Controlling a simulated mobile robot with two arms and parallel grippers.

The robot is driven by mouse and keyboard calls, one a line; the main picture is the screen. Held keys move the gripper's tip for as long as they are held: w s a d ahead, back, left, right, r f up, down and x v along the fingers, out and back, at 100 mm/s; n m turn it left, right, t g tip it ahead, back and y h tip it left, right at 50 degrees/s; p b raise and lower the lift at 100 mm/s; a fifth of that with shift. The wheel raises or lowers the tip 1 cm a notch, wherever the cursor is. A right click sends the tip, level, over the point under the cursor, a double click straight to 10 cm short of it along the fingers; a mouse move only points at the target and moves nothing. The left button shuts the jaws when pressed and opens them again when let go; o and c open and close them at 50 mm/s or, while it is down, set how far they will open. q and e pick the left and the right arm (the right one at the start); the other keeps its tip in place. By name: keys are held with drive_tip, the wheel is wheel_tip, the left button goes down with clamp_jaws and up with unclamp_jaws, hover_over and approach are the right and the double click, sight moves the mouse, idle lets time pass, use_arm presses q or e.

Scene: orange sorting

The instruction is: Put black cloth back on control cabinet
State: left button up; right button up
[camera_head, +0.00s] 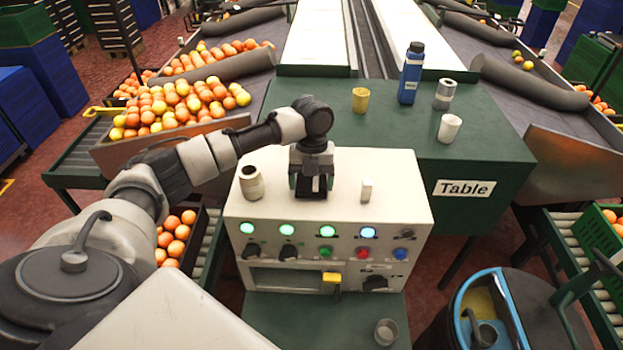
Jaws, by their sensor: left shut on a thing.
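The control cabinet (400,192) is a pale box with lit buttons and knobs on its front, standing at the centre. My left gripper (311,188) points down over the middle of its top and is shut on a dark thing, which looks like the black cloth (312,184). Most of the cloth is hidden by the gripper, and I cannot tell whether it touches the cabinet top. My right gripper is not in view.
On the cabinet top stand a whitish roll (251,183) at left and a small white block (367,190) at right. Behind, the green table (400,140) holds a yellow cup (361,100), a blue bottle (411,75), a metallic can (444,94) and a white cup (449,128).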

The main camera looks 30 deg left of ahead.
use_arm(q)
drive_tip(key=shift+f, duration=0.5)
drive_tip(key=shift+f, duration=0.1)
drive_tip(key=o, duration=1)
drive_tip(key=r+b, duration=0.1)
drive_tip(key=r, duration=0.2)
drive_tip(key=w+r+b, duration=0.1)
drive_tip(key=r, duration=0.3)
drive_tip(key=r+b, duration=0.1)
drive_tip(key=r, duration=0.2)
drive_tip(key=shift+w+a+r, duration=0.25)
drive_tip(key=shift+a+r, duration=0.15)
drive_tip(key=shift+r, duration=0.65)
